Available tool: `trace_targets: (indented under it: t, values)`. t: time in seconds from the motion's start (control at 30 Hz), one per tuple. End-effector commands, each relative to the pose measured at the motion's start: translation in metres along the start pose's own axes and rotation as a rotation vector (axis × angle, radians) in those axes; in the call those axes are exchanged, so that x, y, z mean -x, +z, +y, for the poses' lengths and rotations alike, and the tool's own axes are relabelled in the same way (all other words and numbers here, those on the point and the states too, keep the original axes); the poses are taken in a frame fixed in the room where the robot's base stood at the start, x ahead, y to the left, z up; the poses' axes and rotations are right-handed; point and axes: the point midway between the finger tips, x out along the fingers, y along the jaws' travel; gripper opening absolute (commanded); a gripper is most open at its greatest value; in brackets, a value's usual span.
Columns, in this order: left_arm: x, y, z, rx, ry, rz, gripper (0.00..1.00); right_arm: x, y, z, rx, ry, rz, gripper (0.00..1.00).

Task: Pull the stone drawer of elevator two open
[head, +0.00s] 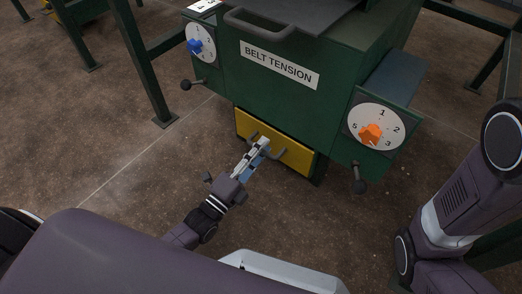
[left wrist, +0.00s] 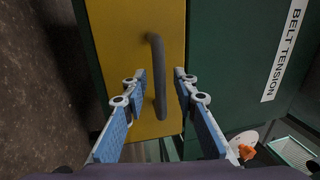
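The yellow drawer (head: 298,158) sits low in the front of the green machine, below the "BELT TENSION" label, and looks closed. It has a dark bar handle, seen in the left wrist view (left wrist: 157,75). My left gripper (head: 262,143) is at the drawer front, over the handle. In the left wrist view its two blue-padded fingers (left wrist: 158,78) are spread apart, one on each side of the handle, with gaps between pads and bar. My right gripper is not in view; part of my right arm shows at the right edge of the head view.
A blue-pointer dial (head: 200,43) and an orange-pointer dial (head: 375,127) flank the green housing (head: 275,95). Small black-knobbed levers (head: 359,186) stick out below them. A dark handle (head: 262,25) is above the label. Green legs stand at left; the floor before the drawer is open.

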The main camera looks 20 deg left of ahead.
Motion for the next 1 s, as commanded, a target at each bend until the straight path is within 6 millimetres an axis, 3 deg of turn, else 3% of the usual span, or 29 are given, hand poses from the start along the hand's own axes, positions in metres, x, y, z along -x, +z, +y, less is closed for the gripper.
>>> trace_targets:
  t: [0.1, 0.33, 0.77, 1.0]
  values:
    - [0.000, 0.000, 0.000, 0.000, 0.000, 0.000, 0.25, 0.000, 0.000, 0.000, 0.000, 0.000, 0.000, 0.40]
    - [0.000, 0.000, 0.000, 0.001, 0.000, 0.000, 0.00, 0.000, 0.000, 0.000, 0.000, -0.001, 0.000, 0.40]
    - [0.001, 0.000, 0.000, 0.001, 0.001, -0.001, 0.00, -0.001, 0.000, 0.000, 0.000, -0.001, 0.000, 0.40]
    - [0.021, 0.000, -0.006, 0.002, 0.005, -0.001, 0.00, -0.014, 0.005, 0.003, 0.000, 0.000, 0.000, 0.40]
